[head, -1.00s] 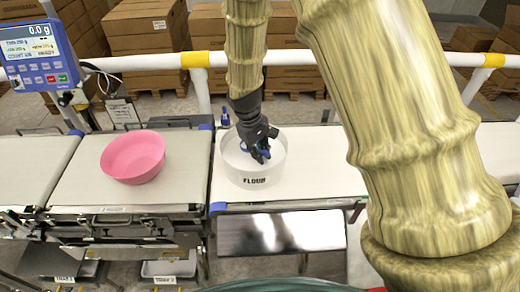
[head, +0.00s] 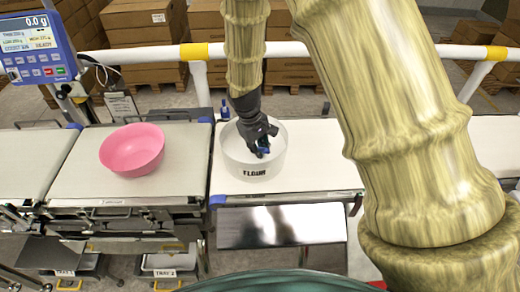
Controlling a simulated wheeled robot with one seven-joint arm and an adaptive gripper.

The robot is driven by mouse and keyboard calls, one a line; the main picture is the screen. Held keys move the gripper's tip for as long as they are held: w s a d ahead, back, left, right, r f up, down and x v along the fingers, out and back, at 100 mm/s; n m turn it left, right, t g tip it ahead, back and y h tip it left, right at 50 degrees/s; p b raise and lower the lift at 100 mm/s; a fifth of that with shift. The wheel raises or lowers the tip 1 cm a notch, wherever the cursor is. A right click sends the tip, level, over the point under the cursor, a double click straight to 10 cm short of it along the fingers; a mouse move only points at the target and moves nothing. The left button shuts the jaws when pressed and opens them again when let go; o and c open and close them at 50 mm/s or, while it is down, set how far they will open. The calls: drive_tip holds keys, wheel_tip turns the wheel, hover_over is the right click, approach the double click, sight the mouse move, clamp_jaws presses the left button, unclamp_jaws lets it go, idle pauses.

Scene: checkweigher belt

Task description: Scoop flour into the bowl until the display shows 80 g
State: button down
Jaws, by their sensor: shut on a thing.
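The pink bowl (head: 132,149) stands upright on the weighing belt (head: 90,183) at the left and looks empty from here. The display (head: 36,40) at the top left reads 0.0 g. The white round tub marked FLOUR (head: 253,173) stands on the belt to the right of the bowl. My gripper (head: 262,150) points down inside the mouth of the tub. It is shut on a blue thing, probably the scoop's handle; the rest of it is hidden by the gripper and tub. The flour itself cannot be told from the white tub.
A white rail with yellow bands (head: 194,52) runs behind the belts, with cardboard boxes (head: 143,24) beyond. A small blue bottle-like thing (head: 225,110) stands behind the tub. The belt right of the tub (head: 320,160) is clear. Trays (head: 166,262) sit below.

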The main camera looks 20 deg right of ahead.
drive_tip(key=shift+r, duration=0.1)
idle(0.4)
wheel_tip(320, 180, up, 12)
drive_tip(key=p, duration=0.9)
idle(1.0)
idle(0.7)
